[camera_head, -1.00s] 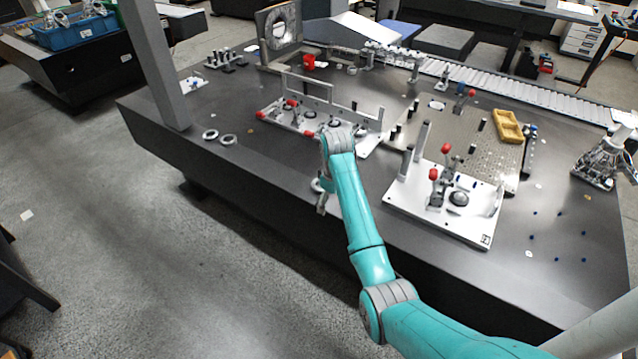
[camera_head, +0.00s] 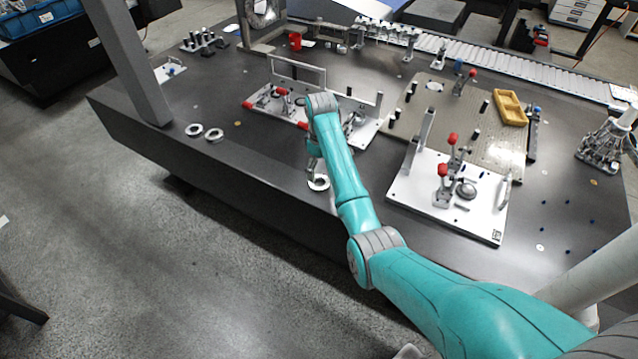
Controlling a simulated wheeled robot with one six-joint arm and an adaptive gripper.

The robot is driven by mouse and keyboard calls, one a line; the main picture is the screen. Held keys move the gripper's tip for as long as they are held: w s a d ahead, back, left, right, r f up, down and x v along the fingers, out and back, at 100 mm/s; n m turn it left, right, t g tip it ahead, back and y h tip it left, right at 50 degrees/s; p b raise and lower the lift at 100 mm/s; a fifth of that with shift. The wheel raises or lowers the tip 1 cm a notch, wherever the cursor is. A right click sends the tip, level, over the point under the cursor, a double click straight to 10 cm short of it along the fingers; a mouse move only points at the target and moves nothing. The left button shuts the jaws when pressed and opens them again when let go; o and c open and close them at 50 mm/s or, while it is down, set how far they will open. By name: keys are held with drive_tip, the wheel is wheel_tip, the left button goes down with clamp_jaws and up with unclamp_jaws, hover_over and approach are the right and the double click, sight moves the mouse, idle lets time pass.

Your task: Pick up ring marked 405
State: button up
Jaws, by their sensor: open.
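Three pale rings lie flat on the dark table. Two are close together near the left front edge: the left ring (camera_head: 194,129) and the right ring (camera_head: 214,135). The third ring (camera_head: 318,183) lies near the front edge below my gripper. No marking can be read on any ring, so I cannot tell which is 405. My gripper (camera_head: 313,165) points down just above or at the third ring, and my arm hides part of it. The fingers are small in view but open. I cannot tell whether they touch the ring.
A white fixture plate with red-handled clamps (camera_head: 436,205) stands to the right of my arm. Another clamp fixture with a frame (camera_head: 297,75) stands behind my gripper. A grey post (camera_head: 128,60) rises at the left table edge. The table between post and third ring is mostly clear.

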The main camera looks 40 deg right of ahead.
sight(319, 186)
drive_tip(key=shift+s+a+f, duration=0.1)
drive_tip(key=shift+a+f, duration=0.1)
drive_tip(key=shift+f, duration=1.2)
drive_tip(key=shift+s+a+f, duration=0.1)
drive_tip(key=shift+a+f, duration=0.05)
drive_tip(key=shift+f, duration=1.2)
drive_tip(key=c, duration=1.6)
